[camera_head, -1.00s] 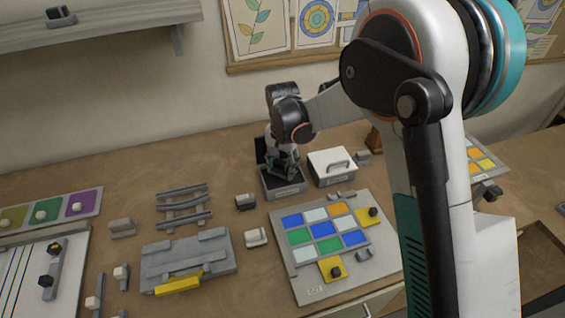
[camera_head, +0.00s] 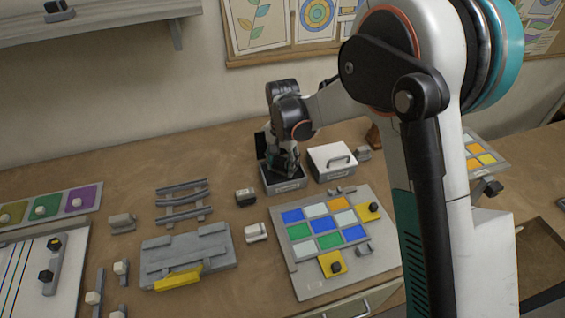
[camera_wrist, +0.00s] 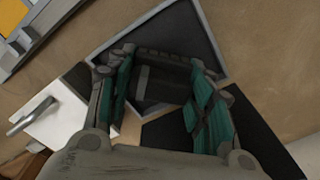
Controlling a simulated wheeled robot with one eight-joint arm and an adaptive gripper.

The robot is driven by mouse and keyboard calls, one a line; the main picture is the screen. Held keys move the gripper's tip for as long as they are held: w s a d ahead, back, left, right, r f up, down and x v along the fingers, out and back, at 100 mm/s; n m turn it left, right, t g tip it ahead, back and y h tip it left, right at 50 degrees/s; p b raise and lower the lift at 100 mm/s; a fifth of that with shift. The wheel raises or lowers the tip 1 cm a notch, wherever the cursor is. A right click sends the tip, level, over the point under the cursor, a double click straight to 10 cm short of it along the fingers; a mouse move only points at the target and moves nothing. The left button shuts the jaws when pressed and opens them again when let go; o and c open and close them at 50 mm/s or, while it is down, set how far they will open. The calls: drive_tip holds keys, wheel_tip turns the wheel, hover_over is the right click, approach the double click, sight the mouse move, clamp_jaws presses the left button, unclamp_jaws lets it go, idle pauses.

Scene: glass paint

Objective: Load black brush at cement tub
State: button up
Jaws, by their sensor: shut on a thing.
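The cement tub (camera_head: 284,186) is a small grey open box with a dark inside, on the bench left of a white lidded box. My gripper (camera_head: 284,168) points down into the tub's opening. In the wrist view, my gripper (camera_wrist: 162,80) has its teal-sided fingers around a dark block with a grey stripe, which I take for the black brush (camera_wrist: 165,78). The tub's dark inside and pale rim (camera_wrist: 216,40) lie behind it. I cannot tell whether the brush touches the cement. In the head view the brush is hidden by the gripper.
The white box with a handle (camera_head: 331,162) stands close on the tub's right. A panel of coloured glass tiles (camera_head: 300,277) lies in front. A grey fixture with a yellow bar (camera_head: 190,250) and a grey rack (camera_head: 183,202) lie to the left. The bench behind the rack is bare.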

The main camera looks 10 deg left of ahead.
sight(282, 159)
drive_tip(key=shift+f+b, duration=0.5)
idle(1.7)
drive_tip(key=shift+r, duration=0.1)
drive_tip(key=shift+r+p, duration=1.8)
drive_tip(key=shift+r, duration=1.7)
drive_tip(key=shift+s+f, duration=0.1)
